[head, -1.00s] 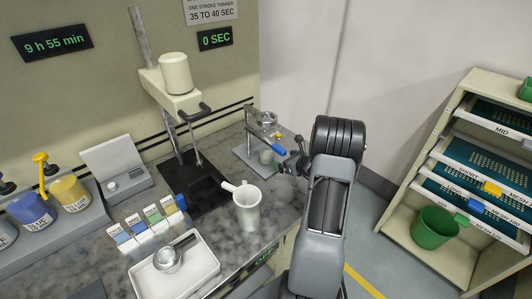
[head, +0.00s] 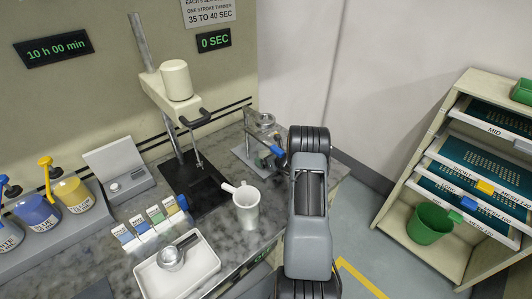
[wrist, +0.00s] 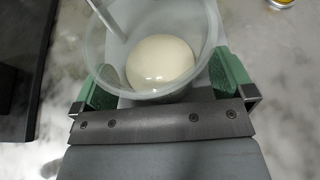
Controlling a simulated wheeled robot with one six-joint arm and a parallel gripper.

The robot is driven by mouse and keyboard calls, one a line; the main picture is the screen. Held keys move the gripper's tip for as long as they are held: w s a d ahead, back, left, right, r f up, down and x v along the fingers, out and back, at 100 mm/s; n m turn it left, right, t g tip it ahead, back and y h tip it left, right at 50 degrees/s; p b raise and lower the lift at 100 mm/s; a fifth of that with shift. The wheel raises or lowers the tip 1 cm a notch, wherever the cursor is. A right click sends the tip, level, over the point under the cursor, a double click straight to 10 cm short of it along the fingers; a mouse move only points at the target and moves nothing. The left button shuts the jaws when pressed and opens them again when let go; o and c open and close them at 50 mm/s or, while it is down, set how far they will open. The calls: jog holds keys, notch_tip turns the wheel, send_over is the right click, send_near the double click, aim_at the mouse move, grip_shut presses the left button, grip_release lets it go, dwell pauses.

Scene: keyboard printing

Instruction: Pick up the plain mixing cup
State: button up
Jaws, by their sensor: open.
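In the wrist view a translucent cup (wrist: 206,40) with pale cream contents (wrist: 160,64) sits between the two green finger pads of my gripper (wrist: 166,85). The jaws are open, with the pads on either side of the cup. A thin pale stick (wrist: 108,20) leans in it at the upper left. In the head view my arm hides most of the gripper, near the small stand. A white cup (head: 246,208) with a pale piece sticking out to its left stands on the marbled counter. I cannot tell for certain which cup in the head view matches the wrist view.
The small metal stand (head: 250,150) is close beside my arm. The mixer (head: 176,82) rises over a black slab (head: 205,200). A white tray (head: 205,262) holds a metal cup (head: 171,258). Bottles with pumps (head: 38,212) stand left; a shelf (head: 450,135) stands right.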

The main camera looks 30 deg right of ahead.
jog(key=shift+c, duration=0.4)
jog(key=c, duration=0.8)
jog(key=shift+r+b, duration=0.35)
jog(key=shift+r, duration=0.1)
jog(key=shift+s+d+r+b, duration=0.1)
jog(key=shift+s+r+b, duration=0.1)
jog(key=shift+r+b, duration=0.3)
jog(key=shift+s+r+b, duration=0.2)
jog(key=shift+r, duration=0.5)
jog(key=s+b, duration=0.1)
jog(key=s, duration=0.4)
jog(key=s+d+b, duration=0.1)
jog(key=s, duration=0.5)
jog(key=s+d+b, duration=0.1)
jog(key=s, duration=0.5)
jog(key=shift+d+r+b, duration=0.1)
jog(key=shift+d+b, duration=0.05)
jog(key=shift+b, duration=0.25)
